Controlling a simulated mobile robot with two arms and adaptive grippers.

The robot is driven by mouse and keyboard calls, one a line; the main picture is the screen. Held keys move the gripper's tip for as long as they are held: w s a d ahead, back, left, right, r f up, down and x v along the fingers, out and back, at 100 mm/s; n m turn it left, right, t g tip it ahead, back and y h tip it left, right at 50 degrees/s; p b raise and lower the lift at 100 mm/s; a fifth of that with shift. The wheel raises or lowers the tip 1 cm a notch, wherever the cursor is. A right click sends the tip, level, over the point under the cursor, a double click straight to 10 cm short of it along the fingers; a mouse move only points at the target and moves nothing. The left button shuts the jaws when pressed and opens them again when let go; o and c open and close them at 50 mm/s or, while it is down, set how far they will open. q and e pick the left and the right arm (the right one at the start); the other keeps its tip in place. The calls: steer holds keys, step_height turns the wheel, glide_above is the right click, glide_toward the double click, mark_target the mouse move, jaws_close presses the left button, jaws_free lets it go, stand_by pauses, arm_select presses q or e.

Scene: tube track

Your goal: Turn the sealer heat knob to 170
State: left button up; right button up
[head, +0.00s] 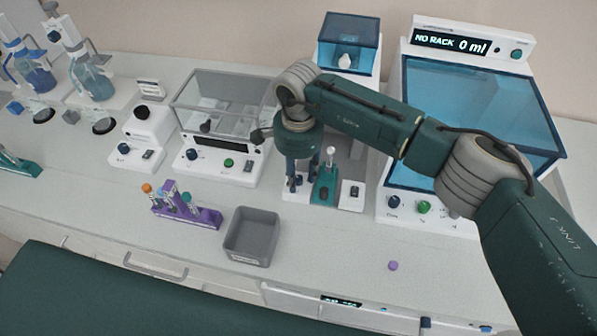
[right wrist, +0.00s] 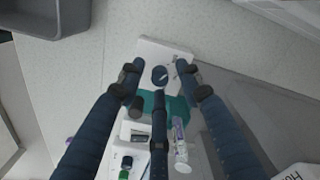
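The sealer (head: 325,199) is a white unit with a green block, standing at the middle back of the bench in the head view. In the right wrist view its dark blue round knob (right wrist: 159,74) sits on the white base (right wrist: 170,52), with a light pointer mark slanting to the upper right. My right gripper (head: 302,172) reaches down over the sealer's left part. In the right wrist view its fingers (right wrist: 160,80) are spread on both sides of the knob, with gaps showing. The scale numbers are not readable. My left gripper is not in view.
A purple tube rack (head: 187,212) and a grey bin (head: 251,237) stand in front. A clear-lidded machine (head: 222,110) is to the left, and a large blue-lidded machine (head: 480,110) to the right. A purple cap (head: 393,265) lies on the bench.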

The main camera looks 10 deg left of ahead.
jaws_close()
steer(key=shift+f+m+b, duration=0.15)
steer(key=shift+m+b, duration=0.25)
steer(key=shift+b, duration=0.45)
steer(key=m+b, duration=0.7)
steer(key=b, duration=0.2)
steer(key=shift+r+m+b, duration=0.2)
steer(key=shift+m+b, duration=1.35)
steer(key=shift+m, duration=0.45)
